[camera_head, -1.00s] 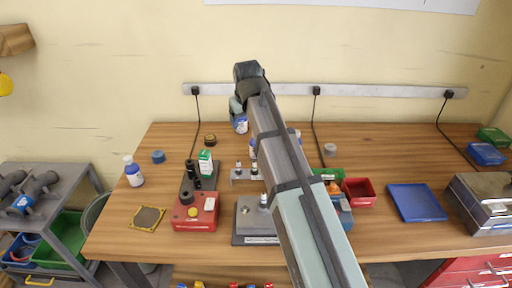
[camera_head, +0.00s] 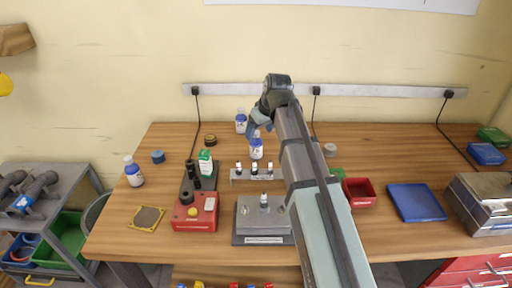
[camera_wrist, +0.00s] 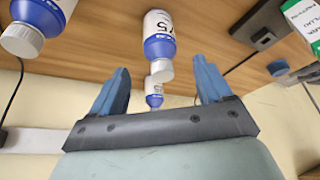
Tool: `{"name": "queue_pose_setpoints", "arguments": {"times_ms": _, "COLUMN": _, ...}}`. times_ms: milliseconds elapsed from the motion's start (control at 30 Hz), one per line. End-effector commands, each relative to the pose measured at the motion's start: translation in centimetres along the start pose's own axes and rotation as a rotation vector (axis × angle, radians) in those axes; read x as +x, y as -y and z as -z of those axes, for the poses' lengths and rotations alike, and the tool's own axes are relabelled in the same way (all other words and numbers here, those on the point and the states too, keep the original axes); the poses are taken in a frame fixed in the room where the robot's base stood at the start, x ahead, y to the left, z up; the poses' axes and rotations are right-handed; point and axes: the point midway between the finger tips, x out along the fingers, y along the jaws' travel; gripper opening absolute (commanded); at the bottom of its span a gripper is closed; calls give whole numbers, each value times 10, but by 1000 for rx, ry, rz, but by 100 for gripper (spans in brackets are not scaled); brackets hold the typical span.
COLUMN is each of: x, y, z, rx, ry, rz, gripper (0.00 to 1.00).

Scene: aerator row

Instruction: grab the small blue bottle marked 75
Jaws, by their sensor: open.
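Several white bottles with blue bands stand on the bench. In the head view, one (camera_head: 257,150) is just below my gripper (camera_head: 259,128), one (camera_head: 241,124) is behind it, and one (camera_head: 133,173) is at the far left. In the wrist view my gripper (camera_wrist: 162,88) is open with blue fingers. A bottle (camera_wrist: 158,35) lies ahead between the fingertips, apart from them; its turned label seems to show a 5, with the other digit unclear. A farther bottle (camera_wrist: 154,92) appears between the fingers, and another (camera_wrist: 40,25) at upper left.
A green-and-white box (camera_head: 205,162) stands left near a red device (camera_head: 195,212). A small rack with pegs (camera_head: 240,177) and a metal fixture (camera_head: 264,220) are in front of the nearest bottle. A red bin (camera_head: 359,193) and blue tray (camera_head: 416,203) are right.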

Motion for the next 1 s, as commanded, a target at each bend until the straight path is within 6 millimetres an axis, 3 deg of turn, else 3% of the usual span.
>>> {"name": "queue_pose_setpoints", "arguments": {"times_ms": 467, "x": 25, "y": 0, "z": -1, "rx": 0, "ry": 1, "rz": 0, "gripper": 78}}
{"name": "queue_pose_setpoints", "arguments": {"times_ms": 833, "x": 65, "y": 1, "z": -3, "rx": 0, "ry": 1, "rz": 0, "gripper": 78}}
{"name": "queue_pose_setpoints", "arguments": {"times_ms": 1000, "x": 69, "y": 1, "z": -3, "rx": 0, "ry": -1, "rz": -1, "gripper": 78}}
